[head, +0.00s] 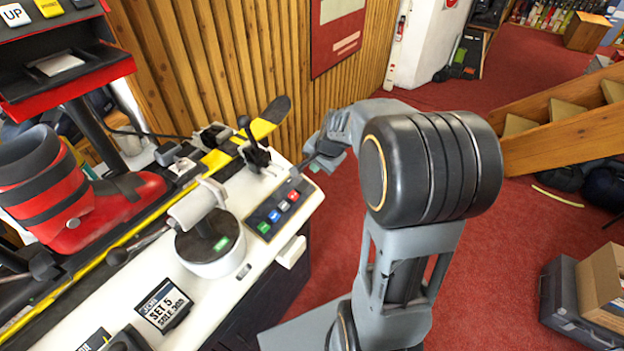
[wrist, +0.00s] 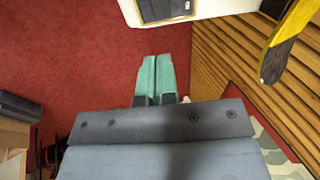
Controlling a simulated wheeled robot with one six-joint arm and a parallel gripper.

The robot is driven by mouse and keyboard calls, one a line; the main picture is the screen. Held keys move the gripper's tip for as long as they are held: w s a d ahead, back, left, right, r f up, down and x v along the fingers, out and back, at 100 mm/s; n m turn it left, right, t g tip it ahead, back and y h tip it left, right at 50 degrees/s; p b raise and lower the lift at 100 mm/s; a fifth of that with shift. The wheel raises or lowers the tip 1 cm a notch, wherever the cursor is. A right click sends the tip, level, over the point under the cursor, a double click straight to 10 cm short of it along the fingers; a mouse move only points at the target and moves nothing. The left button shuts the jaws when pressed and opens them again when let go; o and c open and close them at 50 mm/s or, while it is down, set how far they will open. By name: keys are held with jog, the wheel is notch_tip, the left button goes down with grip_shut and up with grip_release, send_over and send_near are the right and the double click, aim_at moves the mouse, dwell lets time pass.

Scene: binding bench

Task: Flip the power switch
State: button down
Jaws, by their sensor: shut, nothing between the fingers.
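No part is plainly a power switch at this size. The bench top carries a dark control panel (head: 272,212) with several coloured buttons, red, blue and green. A black lever with a round knob (head: 255,152) stands on the bench behind the panel. My gripper (head: 312,165) is beside the right edge of the bench, partly hidden by my own arm. In the wrist view my gripper (wrist: 164,58) shows two teal fingers pressed together, with nothing between them. They point toward the white bench edge, apart from it in the picture. A dark panel (wrist: 165,9) is cut off at the top there.
A red and black ski boot (head: 75,205) and a yellow and black ski (head: 215,158) lie along the white bench (head: 222,305). A SET 5 sign (head: 163,303) stands in front. A slatted wooden wall (head: 225,60) is behind.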

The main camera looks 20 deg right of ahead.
aim_at(309, 183)
jog(key=d+r+b, duration=0.1)
jog(key=b, duration=0.4)
jog(key=shift+h, duration=0.3)
jog(key=b+x, duration=0.2)
jog(key=x, duration=1.2)
